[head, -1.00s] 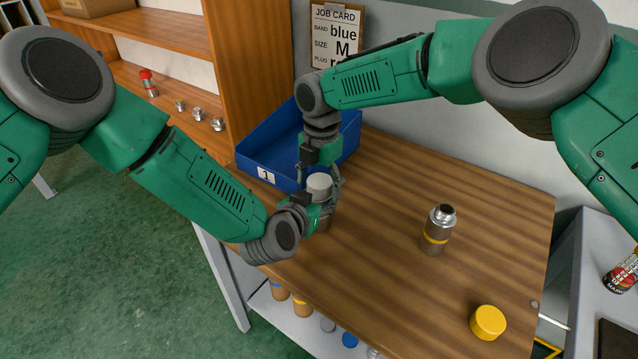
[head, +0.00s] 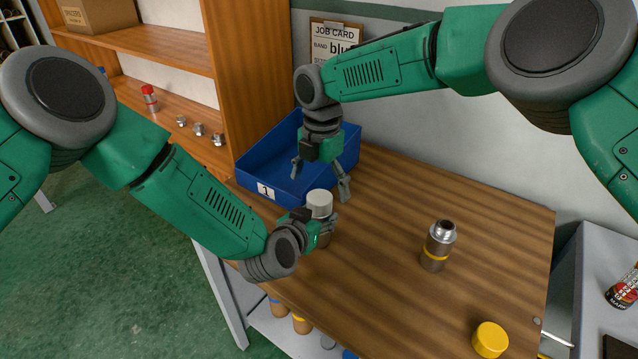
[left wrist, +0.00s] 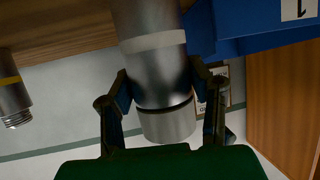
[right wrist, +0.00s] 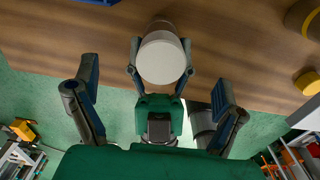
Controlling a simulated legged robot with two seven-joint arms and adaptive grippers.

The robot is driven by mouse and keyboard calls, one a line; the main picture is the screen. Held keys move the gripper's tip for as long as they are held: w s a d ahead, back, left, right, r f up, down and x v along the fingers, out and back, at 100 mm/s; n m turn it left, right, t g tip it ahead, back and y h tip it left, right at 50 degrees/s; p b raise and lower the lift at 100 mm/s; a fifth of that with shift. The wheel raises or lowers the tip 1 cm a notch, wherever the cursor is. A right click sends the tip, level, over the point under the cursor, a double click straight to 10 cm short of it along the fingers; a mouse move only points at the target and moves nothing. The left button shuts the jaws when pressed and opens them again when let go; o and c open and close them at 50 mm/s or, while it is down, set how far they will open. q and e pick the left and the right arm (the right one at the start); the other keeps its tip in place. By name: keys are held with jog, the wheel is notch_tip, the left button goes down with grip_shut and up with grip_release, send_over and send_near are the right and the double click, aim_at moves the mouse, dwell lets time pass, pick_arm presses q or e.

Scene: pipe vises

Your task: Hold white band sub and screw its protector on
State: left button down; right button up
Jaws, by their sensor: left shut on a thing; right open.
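The white band sub (left wrist: 150,60) is a grey metal cylinder with a pale band, seen in the left wrist view. Its white protector (head: 319,201) sits on its end, on top in the head view; it also shows in the left wrist view (left wrist: 167,125) and the right wrist view (right wrist: 160,60). A thin dark line shows between protector and sub. My left gripper (head: 326,226) is shut around the sub from the side. My right gripper (head: 320,185) is open and empty above the protector, its fingers (right wrist: 155,95) wide apart and not touching it.
A blue tray (head: 255,172) labelled 1 stands behind the grippers. A yellow-banded sub (head: 438,245) stands on the wooden table (head: 390,215) to the right. A yellow protector (head: 490,339) lies near the front right. The table between is clear.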

notch_tip(320, 180, up, 12)
jog(key=shift+w, duration=0.2)
dwell(0.4)
pick_arm(q)
jog(key=c, duration=0.7)
grip_release()
jog(key=v, duration=1.1)
jog(key=shift+s+a+r, duration=0.1)
jog(key=shift+s+a, duration=0.1)
jog(key=shift+s, duration=0.15)
